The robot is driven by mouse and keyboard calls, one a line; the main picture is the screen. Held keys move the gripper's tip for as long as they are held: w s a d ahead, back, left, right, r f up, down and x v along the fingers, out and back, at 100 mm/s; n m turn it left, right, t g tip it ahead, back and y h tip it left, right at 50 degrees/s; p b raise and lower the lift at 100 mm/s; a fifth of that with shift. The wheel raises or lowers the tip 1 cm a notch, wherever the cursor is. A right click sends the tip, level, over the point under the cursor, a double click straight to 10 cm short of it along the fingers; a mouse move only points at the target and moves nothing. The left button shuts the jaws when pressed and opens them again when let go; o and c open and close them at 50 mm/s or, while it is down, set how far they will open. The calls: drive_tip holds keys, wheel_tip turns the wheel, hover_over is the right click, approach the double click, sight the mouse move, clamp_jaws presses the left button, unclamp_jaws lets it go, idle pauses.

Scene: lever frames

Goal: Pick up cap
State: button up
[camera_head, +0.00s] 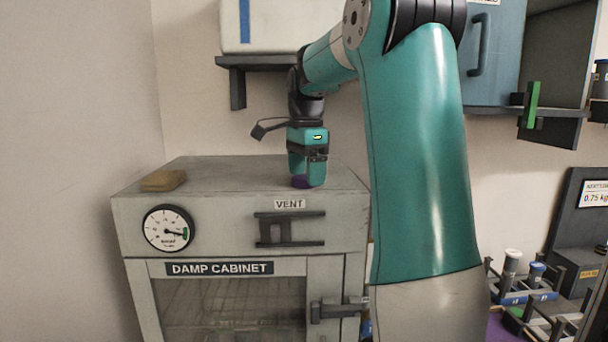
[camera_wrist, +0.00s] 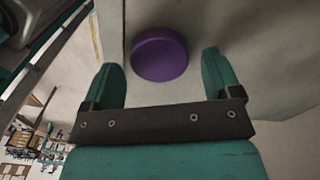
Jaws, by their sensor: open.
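The purple cap (camera_wrist: 160,54) is round and sits on the top of the damp cabinet (camera_head: 235,178). In the head view the cap (camera_head: 299,182) shows only in part, low behind and between my fingers. My gripper (camera_head: 307,180) points down over the cabinet top, right of its middle. In the wrist view my gripper (camera_wrist: 165,68) has its two teal fingers apart, one on each side of the cap, with visible gaps. The cap lies a little beyond the line of the fingertips in that picture. Whether a finger touches it cannot be seen in the head view.
A tan block (camera_head: 163,180) lies at the left of the cabinet top. The cabinet front bears a gauge (camera_head: 168,228), a vent slider (camera_head: 289,228) and a door latch (camera_head: 338,309). A wall shelf (camera_head: 262,62) with a white box stands above. The cabinet top between block and gripper is clear.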

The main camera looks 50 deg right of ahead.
drive_tip(key=shift+f, duration=0.45)
drive_tip(key=c, duration=1)
drive_tip(key=shift+r, duration=0.1)
